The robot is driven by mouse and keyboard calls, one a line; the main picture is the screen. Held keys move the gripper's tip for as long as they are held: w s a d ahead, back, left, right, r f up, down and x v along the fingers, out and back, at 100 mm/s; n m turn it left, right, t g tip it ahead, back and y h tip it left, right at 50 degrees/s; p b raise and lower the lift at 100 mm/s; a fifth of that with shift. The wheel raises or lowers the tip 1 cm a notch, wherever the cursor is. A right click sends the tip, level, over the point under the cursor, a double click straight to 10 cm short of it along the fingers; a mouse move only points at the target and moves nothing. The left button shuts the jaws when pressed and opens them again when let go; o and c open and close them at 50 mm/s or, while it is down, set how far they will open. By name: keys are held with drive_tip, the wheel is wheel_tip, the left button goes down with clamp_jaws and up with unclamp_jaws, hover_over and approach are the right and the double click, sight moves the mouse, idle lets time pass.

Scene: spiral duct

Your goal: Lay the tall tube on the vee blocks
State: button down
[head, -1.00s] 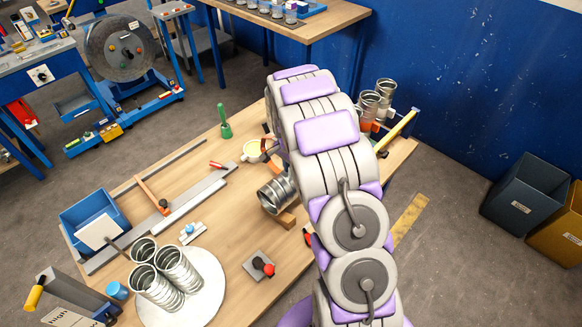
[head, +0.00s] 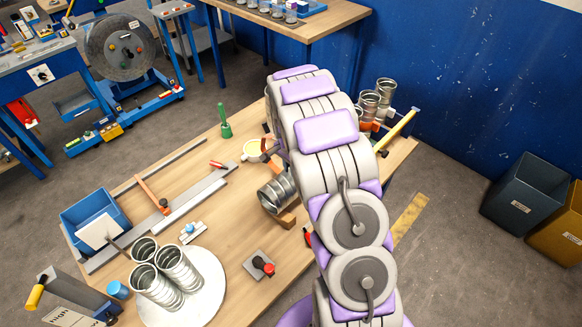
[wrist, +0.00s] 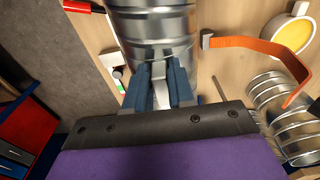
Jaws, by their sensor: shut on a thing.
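My gripper (wrist: 160,72) shows in the wrist view with blue fingers shut on a shiny ribbed metal tube (wrist: 152,32). The tube runs out of the top of that view, so its far end is hidden. In the head view my arm hides the gripper. There a ribbed metal tube (head: 275,194) shows at the left edge of my arm, partly covered; I cannot tell whether it is the held one. A brown block (head: 287,220) sits just below it. I cannot clearly make out the vee blocks.
Several spiral tubes (head: 178,265) stand on a round white plate (head: 211,284). More tubes (head: 369,102) stand at the table's far right. A red-knobbed block (head: 262,265) sits near the front.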

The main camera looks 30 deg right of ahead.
drive_tip(key=shift+f, duration=2.85)
drive_tip(key=c, duration=0.9)
unclamp_jaws()
drive_tip(key=r, duration=0.5)
drive_tip(key=r+p, duration=0.1)
drive_tip(key=r, duration=0.5)
drive_tip(key=r+p, duration=0.1)
drive_tip(key=r, duration=0.5)
drive_tip(key=shift+a+r, duration=0.15)
drive_tip(key=shift+a, duration=0.25)
